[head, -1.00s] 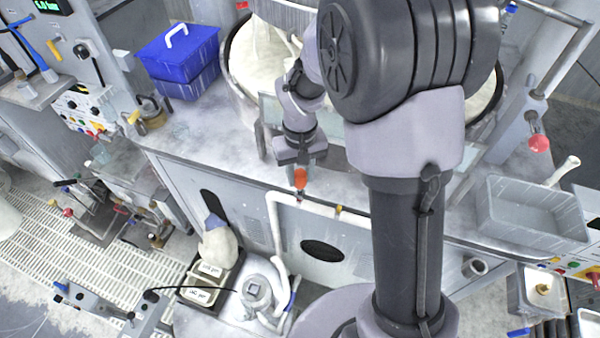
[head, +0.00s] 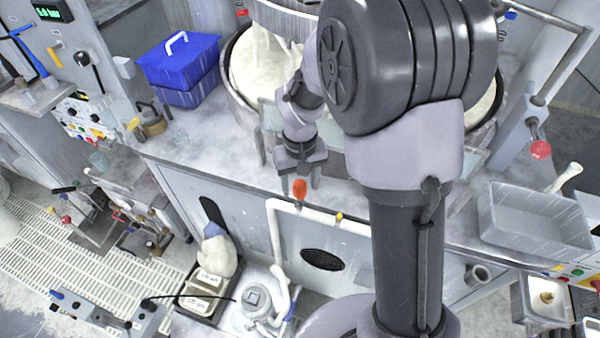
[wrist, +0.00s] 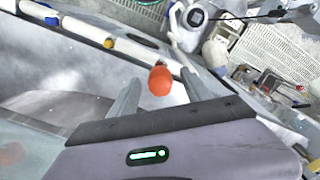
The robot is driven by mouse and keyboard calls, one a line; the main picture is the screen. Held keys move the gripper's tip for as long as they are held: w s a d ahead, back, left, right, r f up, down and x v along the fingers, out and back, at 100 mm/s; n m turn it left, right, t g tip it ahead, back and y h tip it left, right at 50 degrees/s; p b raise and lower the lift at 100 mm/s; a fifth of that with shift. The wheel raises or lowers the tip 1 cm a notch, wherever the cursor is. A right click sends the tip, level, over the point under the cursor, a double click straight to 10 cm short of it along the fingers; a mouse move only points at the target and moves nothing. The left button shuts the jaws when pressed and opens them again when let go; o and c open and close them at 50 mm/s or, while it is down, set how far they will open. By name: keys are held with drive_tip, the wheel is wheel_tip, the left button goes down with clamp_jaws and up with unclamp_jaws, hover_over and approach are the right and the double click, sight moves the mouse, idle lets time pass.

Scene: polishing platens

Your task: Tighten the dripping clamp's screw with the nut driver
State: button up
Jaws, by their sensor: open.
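An orange rounded handle, which looks like the nut driver's (head: 300,190), stands at the front edge of the bench, close to a white pipe (head: 322,214). It also shows in the wrist view (wrist: 160,82), where its shaft is hidden. My gripper (head: 300,184) is open above the bench edge, its two fingers apart on either side of the handle. I cannot tell whether they touch it. The pipe carries a yellow band (head: 339,217), and in the wrist view a yellow band (wrist: 108,43) and a blue one. No drip or clamp screw is clear.
A large round platen basin (head: 245,85) stands behind my gripper. A blue box (head: 180,65) is at the back left and a grey tray (head: 535,215) at the right. A pump-like unit (head: 257,300) and a white sack (head: 217,255) are below the bench front.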

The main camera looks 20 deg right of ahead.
wheel_tip(320, 180, up, 17)
drive_tip(key=p, duration=0.4)
drive_tip(key=shift+c, duration=0.3)
